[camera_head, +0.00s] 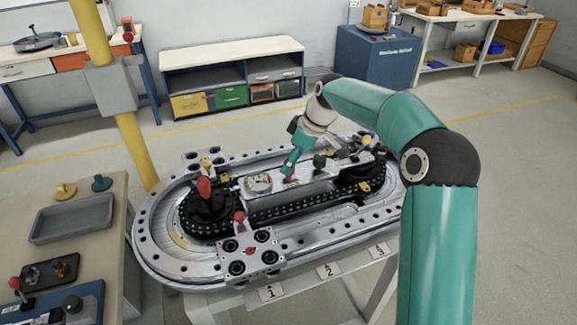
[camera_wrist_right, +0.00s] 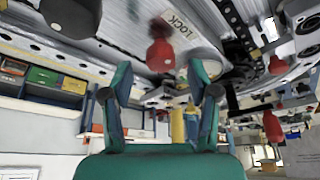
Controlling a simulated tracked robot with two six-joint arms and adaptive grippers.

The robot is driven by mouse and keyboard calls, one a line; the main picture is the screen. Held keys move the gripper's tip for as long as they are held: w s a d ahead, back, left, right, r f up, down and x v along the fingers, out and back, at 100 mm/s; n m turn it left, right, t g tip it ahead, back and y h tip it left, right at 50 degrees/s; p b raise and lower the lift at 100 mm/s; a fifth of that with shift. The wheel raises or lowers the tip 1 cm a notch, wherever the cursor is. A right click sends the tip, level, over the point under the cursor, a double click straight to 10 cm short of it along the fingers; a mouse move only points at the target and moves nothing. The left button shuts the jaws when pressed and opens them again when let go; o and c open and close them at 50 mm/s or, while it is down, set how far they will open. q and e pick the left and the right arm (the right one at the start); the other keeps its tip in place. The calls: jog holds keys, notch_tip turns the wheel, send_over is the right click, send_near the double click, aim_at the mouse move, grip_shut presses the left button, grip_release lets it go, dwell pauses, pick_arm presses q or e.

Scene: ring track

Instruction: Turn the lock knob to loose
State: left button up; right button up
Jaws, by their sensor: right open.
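In the right wrist view, a red knob (camera_wrist_right: 160,54) stands beside a white label reading LOCK (camera_wrist_right: 178,22), upside down in the picture. My right gripper (camera_wrist_right: 159,80) is open, its two teal fingers apart, with the red knob showing between and just beyond the tips. I cannot tell whether they touch it. In the head view, my right gripper (camera_head: 288,172) points down at the middle of the ring track (camera_head: 160,235), beside a round dial (camera_head: 258,183). It largely hides the knob there. The knob's setting cannot be read. My left gripper is not in view.
A red-topped lever (camera_head: 204,188) and a red knob on the front carriage (camera_head: 239,216) rise left of my right gripper. A yellow post (camera_head: 134,150) stands behind the track's left end. A bench with a grey tray (camera_head: 72,218) is at the left. Floor behind the track is clear.

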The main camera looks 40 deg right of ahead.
jog(key=v, duration=0.8)
jog(key=shift+r, duration=0.4)
jog(key=shift+s+f, duration=0.1)
jog(key=shift+s, duration=0.05)
